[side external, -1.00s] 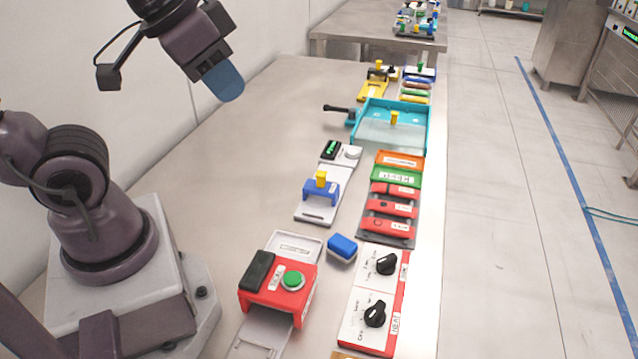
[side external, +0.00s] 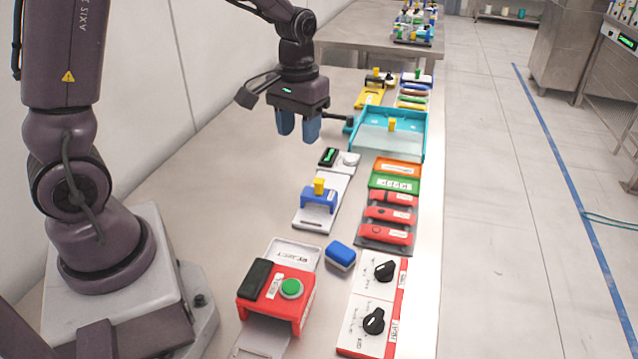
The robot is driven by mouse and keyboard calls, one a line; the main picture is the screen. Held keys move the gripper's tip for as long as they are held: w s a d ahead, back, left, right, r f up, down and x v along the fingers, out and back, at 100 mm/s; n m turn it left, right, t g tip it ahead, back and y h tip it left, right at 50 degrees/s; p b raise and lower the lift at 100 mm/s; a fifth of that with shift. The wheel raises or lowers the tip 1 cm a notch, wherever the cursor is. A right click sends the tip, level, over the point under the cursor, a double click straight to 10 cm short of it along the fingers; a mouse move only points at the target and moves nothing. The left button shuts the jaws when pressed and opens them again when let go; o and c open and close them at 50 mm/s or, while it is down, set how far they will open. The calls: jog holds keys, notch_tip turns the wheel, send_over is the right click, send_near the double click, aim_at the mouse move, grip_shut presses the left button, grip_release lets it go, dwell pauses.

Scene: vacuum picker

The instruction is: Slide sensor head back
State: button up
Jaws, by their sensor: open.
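A blue bridge-shaped slider with a yellow knob (side external: 319,190), which looks like the sensor head, straddles a pale grey base plate (side external: 314,217) near the bench's middle. It sits about midway along the plate. My gripper (side external: 298,128) points down with its two blue fingers apart and nothing between them. It hangs above the bench, beyond the slider in the picture and a little to its left, clear of it. No part of the slider is hidden by the gripper.
A display box with a white knob (side external: 339,158) stands just behind the slider's plate. A teal tray (side external: 423,138) with a black handle lies right of my gripper. Red modules (side external: 388,213), a blue block (side external: 341,253) and a red button box (side external: 277,296) stand nearby. Bench left is clear.

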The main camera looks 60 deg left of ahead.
jog(key=n, duration=0.2)
send_over(319, 182)
jog(key=s, duration=0.3)
notch_tip(319, 182, down, 4)
jog(key=f, duration=0.1)
jog(key=w+n, duration=0.1)
jog(key=w, duration=0.2)
jog(key=shift+n, duration=0.3)
notch_tip(319, 182, down, 12)
jog(key=shift+f, duration=0.1)
grip_shut()
